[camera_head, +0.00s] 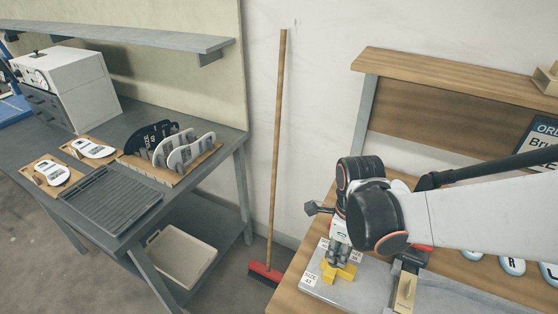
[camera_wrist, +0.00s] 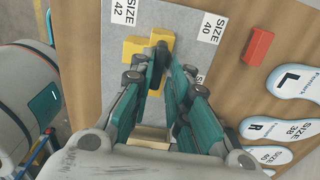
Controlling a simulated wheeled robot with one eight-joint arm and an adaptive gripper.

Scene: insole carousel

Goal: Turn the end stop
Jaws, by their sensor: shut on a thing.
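The yellow end stop (camera_head: 345,272) sits on a grey plate (camera_head: 362,287) on the wooden bench, among white size labels. It also shows in the wrist view (camera_wrist: 134,47), with one arm pointing left and another up, between the SIZE 42 label (camera_wrist: 123,12) and the SIZE 40 label (camera_wrist: 210,27). My gripper (camera_head: 340,254) reaches down onto it from above. In the wrist view my gripper (camera_wrist: 172,62) is shut on the end stop; its fingers hide part of the yellow piece.
A red block (camera_wrist: 258,46) and several insoles (camera_wrist: 292,80) lie to the right in the wrist view. A dark fixture with a wooden piece (camera_head: 405,291) stands right of the end stop. A broom (camera_head: 277,150) leans on the wall. A grey table (camera_head: 105,215) with insole racks stands left.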

